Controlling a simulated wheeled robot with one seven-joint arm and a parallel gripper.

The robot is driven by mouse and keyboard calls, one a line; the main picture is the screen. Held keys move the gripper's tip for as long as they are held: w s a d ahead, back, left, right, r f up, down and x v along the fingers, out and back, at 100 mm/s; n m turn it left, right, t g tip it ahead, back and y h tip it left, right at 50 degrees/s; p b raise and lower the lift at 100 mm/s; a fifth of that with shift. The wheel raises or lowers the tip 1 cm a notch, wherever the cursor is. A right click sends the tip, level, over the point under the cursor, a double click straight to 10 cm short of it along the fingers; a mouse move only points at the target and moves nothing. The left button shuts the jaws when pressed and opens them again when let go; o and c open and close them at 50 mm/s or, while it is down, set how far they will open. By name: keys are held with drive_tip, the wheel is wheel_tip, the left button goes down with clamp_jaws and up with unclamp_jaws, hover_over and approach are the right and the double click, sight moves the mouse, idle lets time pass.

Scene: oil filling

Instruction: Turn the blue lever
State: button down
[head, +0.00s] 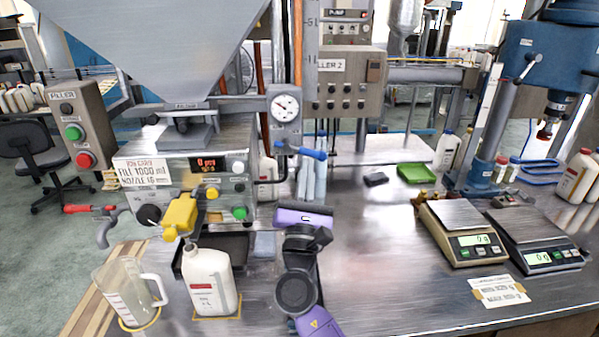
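The blue lever (303,152) is on a grey fitting below a round pressure gauge (286,106), right of the filling machine. It points right and slightly down. My gripper (303,215) shows as a purple body at the end of my purple and black arm, in front of and below the lever. A visible gap lies between them in the picture. The fingers are hidden from this view, so I cannot see whether they are open or hold anything.
Left of my arm are a yellow nozzle valve (180,215), a white bottle (210,280) and a clear jug (128,288). A red lever (78,209) sits further left. Two scales (462,232) stand at right. The middle of the metal table (370,250) is clear.

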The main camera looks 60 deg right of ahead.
drive_tip(key=n, duration=0.1)
drive_tip(key=r+n+t, duration=0.1)
drive_tip(key=n+t+y, duration=0.1)
drive_tip(key=shift+s+d+r+n, duration=0.15)
drive_tip(key=shift+s+d+n, duration=0.15)
drive_tip(key=shift+s, duration=0.1)
drive_tip(key=shift+s+d+r, duration=0.1)
idle(0.4)
drive_tip(key=d+f+b+v, duration=0.1)
drive_tip(key=f+b+v, duration=0.1)
drive_tip(key=b+v, duration=0.5)
drive_tip(key=v, duration=0.5)
drive_tip(key=shift+f, duration=0.5)
